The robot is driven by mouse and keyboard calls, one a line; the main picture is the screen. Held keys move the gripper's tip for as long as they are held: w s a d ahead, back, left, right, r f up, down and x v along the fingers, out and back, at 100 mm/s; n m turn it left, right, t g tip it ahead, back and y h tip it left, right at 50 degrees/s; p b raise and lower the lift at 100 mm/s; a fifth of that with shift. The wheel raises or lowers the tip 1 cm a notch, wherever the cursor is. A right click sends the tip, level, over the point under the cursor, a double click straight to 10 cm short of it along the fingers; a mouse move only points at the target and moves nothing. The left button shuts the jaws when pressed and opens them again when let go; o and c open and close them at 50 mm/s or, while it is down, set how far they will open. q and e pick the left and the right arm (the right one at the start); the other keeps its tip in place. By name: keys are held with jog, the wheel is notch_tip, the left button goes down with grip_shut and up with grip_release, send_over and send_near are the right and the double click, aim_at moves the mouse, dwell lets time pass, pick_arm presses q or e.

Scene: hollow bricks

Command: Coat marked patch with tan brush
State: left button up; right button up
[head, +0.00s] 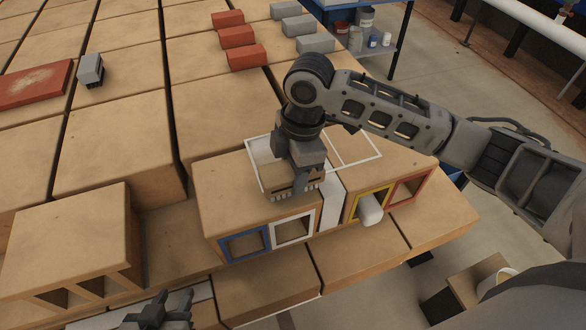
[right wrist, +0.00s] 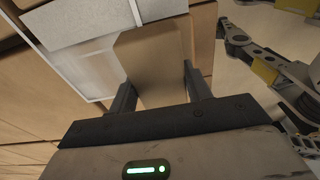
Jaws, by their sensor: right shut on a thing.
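The marked patch (head: 262,152) is a white outline on top of a tan hollow brick, with a pale, whitish area at its left. My right gripper (head: 293,180) is over the patch, pointing down. In the right wrist view its fingers (right wrist: 160,92) are shut on a tan block-like thing, seemingly the tan brush (right wrist: 152,55). In the head view the gripper mostly hides the brush, and a toothed lower edge shows under it. I cannot tell whether it touches the surface. My left gripper (head: 165,312) is at the bottom edge, partly cut off.
A second white outline (head: 355,150) lies to the right. Brick holes have blue (head: 234,248), white (head: 292,230), yellow and red (head: 408,190) frames. A white peg (head: 371,210) sticks out of the yellow one. Red bricks (head: 237,37) and grey bricks (head: 299,26) stand far back.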

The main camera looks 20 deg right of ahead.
jog(key=shift+r, duration=0.55)
jog(key=shift+w+d, duration=0.15)
jog(key=shift+d, duration=1.85)
jog(key=shift+w+d, duration=0.1)
jog(key=shift+d, duration=1.85)
jog(key=shift+f, duration=0.35)
